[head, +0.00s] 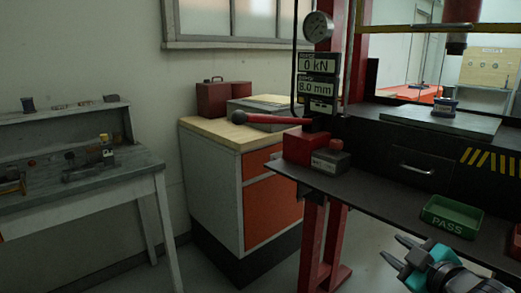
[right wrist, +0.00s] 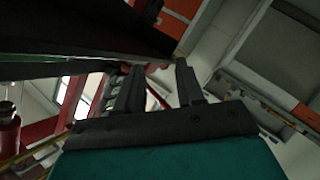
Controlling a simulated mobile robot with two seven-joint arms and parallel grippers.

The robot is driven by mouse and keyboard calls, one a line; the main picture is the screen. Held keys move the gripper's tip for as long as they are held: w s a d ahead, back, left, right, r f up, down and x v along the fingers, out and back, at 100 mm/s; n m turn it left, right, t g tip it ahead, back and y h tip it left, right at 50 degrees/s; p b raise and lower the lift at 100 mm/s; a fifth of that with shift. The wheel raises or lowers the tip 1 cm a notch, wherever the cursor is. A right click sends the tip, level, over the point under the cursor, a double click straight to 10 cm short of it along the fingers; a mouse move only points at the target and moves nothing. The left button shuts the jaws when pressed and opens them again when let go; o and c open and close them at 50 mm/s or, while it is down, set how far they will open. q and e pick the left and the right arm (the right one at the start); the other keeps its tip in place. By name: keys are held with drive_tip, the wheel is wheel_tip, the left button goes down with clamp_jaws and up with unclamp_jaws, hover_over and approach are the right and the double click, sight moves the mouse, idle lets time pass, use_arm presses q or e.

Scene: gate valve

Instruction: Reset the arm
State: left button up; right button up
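My right gripper (head: 392,250) is at the lower right of the head view, in front of the dark press table (head: 375,199) and close to its front edge. Its two dark fingers point left and stand apart with nothing between them. The right wrist view also shows the parted fingers of this gripper (right wrist: 158,80), with the table's dark underside at upper left. My left gripper is in neither view.
A green PASS tray (head: 452,217) sits on the table near my right gripper. A wooden-topped cabinet (head: 222,131) and grey workbench (head: 90,183) are further left. Floor between is clear.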

drive_tip(key=s+a+f+m+g, duration=0.1)
drive_tip(key=s+a+f+m, duration=0.1)
drive_tip(key=s+f, duration=0.4)
drive_tip(key=s+a+f+m+g+p, duration=0.1)
drive_tip(key=s+a+f+m, duration=0.2)
drive_tip(key=s+a+f, duration=0.2)
drive_tip(key=s+a+f+m+g, duration=0.1)
drive_tip(key=s+a+f, duration=0.3)
drive_tip(key=s+f, duration=0.5)
wheel_tip(320, 180, down, 2)
drive_tip(key=shift+s+a+f+m+g+h, duration=0.2)
drive_tip(key=shift+f+m+g+h, duration=0.15)
drive_tip(key=shift+m, duration=0.45)
